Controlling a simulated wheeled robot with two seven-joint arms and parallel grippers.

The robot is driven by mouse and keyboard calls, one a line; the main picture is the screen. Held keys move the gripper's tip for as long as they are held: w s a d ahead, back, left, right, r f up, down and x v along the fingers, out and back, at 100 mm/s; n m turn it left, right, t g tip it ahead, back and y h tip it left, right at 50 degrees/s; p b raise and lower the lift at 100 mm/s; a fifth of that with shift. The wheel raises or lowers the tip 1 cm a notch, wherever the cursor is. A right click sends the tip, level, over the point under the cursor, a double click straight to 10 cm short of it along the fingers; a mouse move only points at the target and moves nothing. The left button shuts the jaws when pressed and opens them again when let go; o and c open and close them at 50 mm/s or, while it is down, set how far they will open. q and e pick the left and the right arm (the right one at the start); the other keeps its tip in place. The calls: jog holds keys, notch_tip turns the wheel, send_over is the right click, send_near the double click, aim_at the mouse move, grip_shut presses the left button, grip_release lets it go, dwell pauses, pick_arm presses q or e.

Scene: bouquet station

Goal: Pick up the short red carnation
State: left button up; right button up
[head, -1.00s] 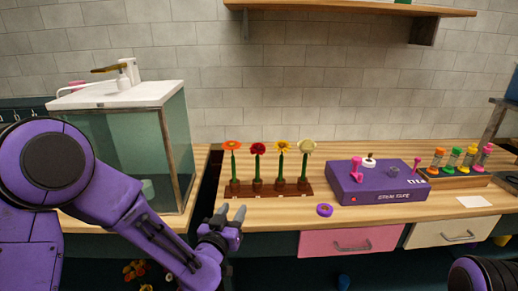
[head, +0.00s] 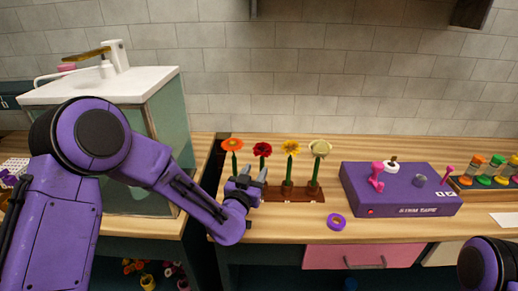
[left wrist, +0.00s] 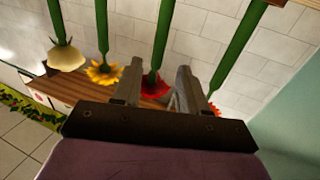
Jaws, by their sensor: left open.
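The red carnation (head: 262,149) stands upright in a brown wooden rack (head: 318,195), between an orange flower (head: 232,144) and a yellow one (head: 291,147). My left gripper (head: 251,178) is open just below the red bloom, in front of the rack, and hides its lower stem. In the left wrist view, which looks inverted, the red bloom (left wrist: 155,87) and its green stem appear between the two open fingers (left wrist: 160,69). I cannot tell whether the fingers touch the stem. My right gripper is out of view.
A pale flower (head: 320,148) stands at the rack's right end. A purple tape roll (head: 336,221) lies in front. A purple box (head: 400,190) with pink parts stands to the right. A glass tank (head: 160,130) is at the left.

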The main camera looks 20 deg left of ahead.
aim_at(261, 162)
pick_arm(q)
jog(key=w+p, duration=0.1)
jog(key=w, duration=0.1)
jog(key=w+p, duration=0.1)
jog(key=w, duration=0.1)
jog(key=w+p, duration=0.1)
jog(key=shift+w+d+r, duration=0.35)
jog(key=shift+w, duration=0.05)
jog(key=shift+w+a, duration=0.1)
grip_shut()
